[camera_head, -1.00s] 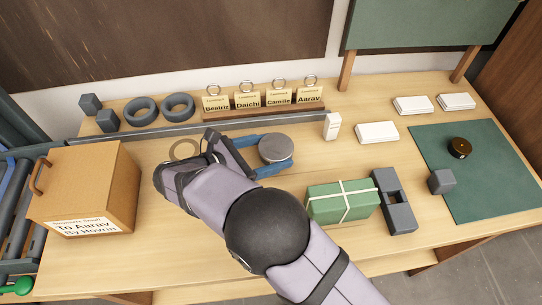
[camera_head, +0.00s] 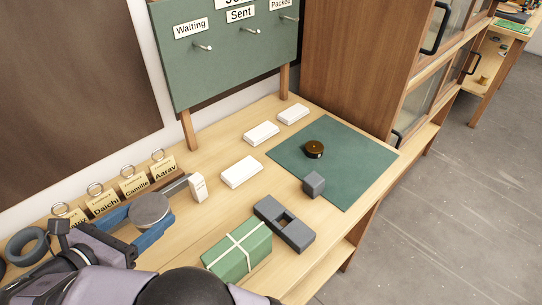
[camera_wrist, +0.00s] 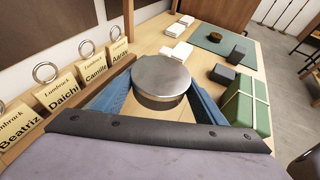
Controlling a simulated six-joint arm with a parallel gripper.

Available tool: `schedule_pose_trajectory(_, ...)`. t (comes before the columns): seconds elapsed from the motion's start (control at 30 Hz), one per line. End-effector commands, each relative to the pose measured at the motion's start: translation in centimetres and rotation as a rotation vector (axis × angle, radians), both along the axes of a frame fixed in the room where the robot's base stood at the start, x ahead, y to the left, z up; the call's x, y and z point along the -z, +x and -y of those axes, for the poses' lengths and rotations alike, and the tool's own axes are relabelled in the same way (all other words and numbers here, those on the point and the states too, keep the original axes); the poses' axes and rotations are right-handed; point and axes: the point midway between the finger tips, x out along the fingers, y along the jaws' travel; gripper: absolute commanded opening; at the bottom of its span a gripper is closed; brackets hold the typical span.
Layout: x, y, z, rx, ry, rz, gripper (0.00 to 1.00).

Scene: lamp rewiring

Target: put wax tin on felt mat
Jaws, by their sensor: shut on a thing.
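The wax tin (camera_head: 150,207) is a round grey metal tin, held upright between the blue fingers of my gripper (camera_head: 148,225). In the wrist view the tin (camera_wrist: 161,75) sits between the two blue fingertips (camera_wrist: 161,97), with the table below it. The felt mat (camera_head: 357,161) is a dark green sheet at the right end of the table, well apart from my gripper. It also shows at the far side of the wrist view (camera_wrist: 222,58).
On the mat are a brown round thing (camera_head: 314,149) and a grey cube (camera_head: 313,184). White boxes (camera_head: 241,172), a grey slotted block (camera_head: 284,222) and a green tied parcel (camera_head: 238,248) lie between my gripper and the mat. Name tags (camera_head: 133,184) stand behind. The mat's right part is bare.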

Motion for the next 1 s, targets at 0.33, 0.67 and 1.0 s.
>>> schedule_pose_trajectory(0.33,0.5,9.6,5.3,0.142,0.010,-0.012,0.39)
schedule_pose_trajectory(0.67,0.5,18.3,12.9,0.282,0.018,-0.019,0.39)
schedule_pose_trajectory(1.0,0.5,25.6,23.3,0.431,0.022,-0.018,0.39)
